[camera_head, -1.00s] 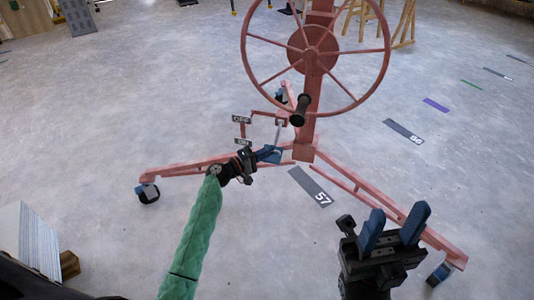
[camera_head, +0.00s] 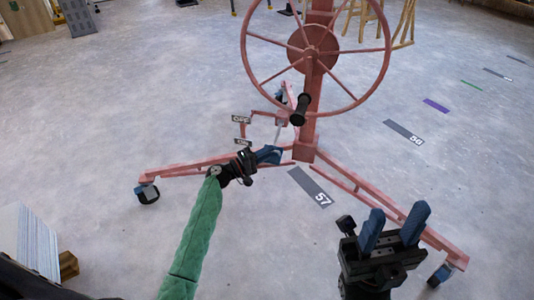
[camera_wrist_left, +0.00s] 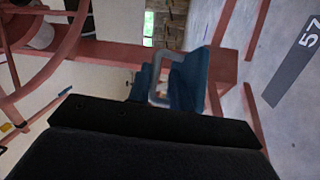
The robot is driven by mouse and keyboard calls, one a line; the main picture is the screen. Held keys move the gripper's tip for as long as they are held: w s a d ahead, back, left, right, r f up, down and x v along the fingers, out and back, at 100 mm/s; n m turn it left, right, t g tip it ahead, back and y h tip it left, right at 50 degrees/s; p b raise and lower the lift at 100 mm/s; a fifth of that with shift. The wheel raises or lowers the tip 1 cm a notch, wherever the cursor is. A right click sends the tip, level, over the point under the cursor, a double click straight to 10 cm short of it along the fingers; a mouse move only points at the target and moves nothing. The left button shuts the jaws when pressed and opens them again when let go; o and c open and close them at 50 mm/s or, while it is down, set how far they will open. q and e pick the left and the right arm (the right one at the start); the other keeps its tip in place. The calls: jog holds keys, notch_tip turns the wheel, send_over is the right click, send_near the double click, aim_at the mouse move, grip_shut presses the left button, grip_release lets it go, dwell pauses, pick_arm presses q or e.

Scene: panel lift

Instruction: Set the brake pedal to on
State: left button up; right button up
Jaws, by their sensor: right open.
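The red panel lift stands on three legs with a large handwheel (camera_head: 313,52) on its mast. Low on its left side are a small OFF label (camera_head: 240,118) and, below it, an ON label (camera_head: 243,141). A thin grey pedal rod (camera_head: 278,131) runs down beside the mast. My left gripper (camera_head: 268,155) is at the rod's lower end, just left of the mast foot. In the left wrist view, a grey bent bar (camera_wrist_left: 157,78) shows between its blue fingers; whether they grip it is unclear. My right gripper (camera_head: 393,230) is open and empty, over the right leg.
The left leg (camera_head: 190,170) ends in a caster (camera_head: 147,194); another caster (camera_head: 440,274) is at the right. A black crank handle (camera_head: 300,108) hangs below the handwheel hub. A stack of pale panels (camera_head: 28,240) stands at the lower left. Open floor surrounds the lift.

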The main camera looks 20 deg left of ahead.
pick_arm(q)
jog(key=p+v, duration=0.1)
jog(key=v, duration=0.6)
jog(key=shift+s+a, duration=0.25)
jog(key=shift+a, duration=0.05)
dwell(0.5)
